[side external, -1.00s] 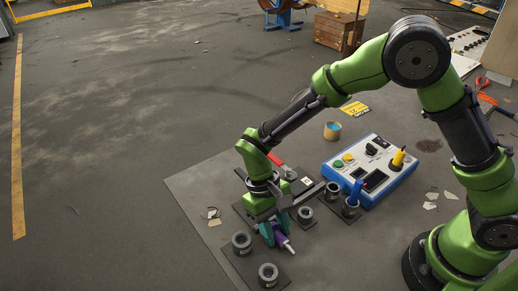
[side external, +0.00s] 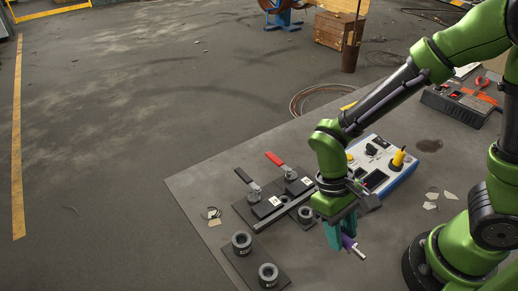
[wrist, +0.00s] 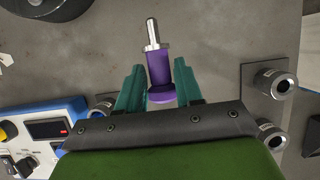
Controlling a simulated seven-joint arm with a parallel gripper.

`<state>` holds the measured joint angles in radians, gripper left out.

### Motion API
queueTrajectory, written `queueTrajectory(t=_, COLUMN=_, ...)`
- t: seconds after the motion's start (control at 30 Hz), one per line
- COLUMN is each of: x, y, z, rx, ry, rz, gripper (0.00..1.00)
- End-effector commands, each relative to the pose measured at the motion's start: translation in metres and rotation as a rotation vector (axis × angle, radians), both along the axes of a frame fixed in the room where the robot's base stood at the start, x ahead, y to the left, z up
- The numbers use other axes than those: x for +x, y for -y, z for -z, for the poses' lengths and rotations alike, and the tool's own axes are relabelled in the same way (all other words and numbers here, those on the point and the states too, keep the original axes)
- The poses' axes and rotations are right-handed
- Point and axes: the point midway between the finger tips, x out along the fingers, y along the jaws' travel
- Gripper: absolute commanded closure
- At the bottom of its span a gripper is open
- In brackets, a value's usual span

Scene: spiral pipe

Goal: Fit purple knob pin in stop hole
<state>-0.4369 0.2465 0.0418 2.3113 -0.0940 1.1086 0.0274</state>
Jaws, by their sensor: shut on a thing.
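The purple knob pin (wrist: 160,68) is held in my gripper (wrist: 158,82), between its two teal fingers in the wrist view. Its purple knob is at the fingers and its bare metal tip points away from them. In the side external view the pin (side external: 349,243) juts from my gripper (side external: 343,238), tilted, its tip toward the lower right, above the table. Grey ring collars stand on dark plates: two at the front left (side external: 241,243) (side external: 268,275) and one nearer the clamps (side external: 306,213). Collars also show at the right of the wrist view (wrist: 275,81). I cannot tell which opening is the stop hole.
A red-handled clamp (side external: 275,159) and a black-handled clamp (side external: 246,178) stand left of my arm. A blue and white control box (side external: 402,175) with a yellow knob is behind my gripper, partly hidden. Pale scraps (side external: 431,202) lie at right.

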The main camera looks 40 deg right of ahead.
Motion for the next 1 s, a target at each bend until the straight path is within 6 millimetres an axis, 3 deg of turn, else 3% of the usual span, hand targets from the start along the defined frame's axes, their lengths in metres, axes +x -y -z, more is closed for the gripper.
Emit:
queueTrajectory(t=0.27, x=-0.019, y=0.014, z=-0.014, rx=0.004, ry=0.019, rz=-0.001, gripper=0.96)
queueTrajectory(t=0.7, x=-0.02, y=0.014, z=-0.112, rx=0.005, ry=0.167, rz=0.001, gripper=0.96)
queueTrajectory(t=1.0, x=0.016, y=0.023, z=-0.109, rx=-0.052, ry=0.387, rz=0.273, gripper=0.96)
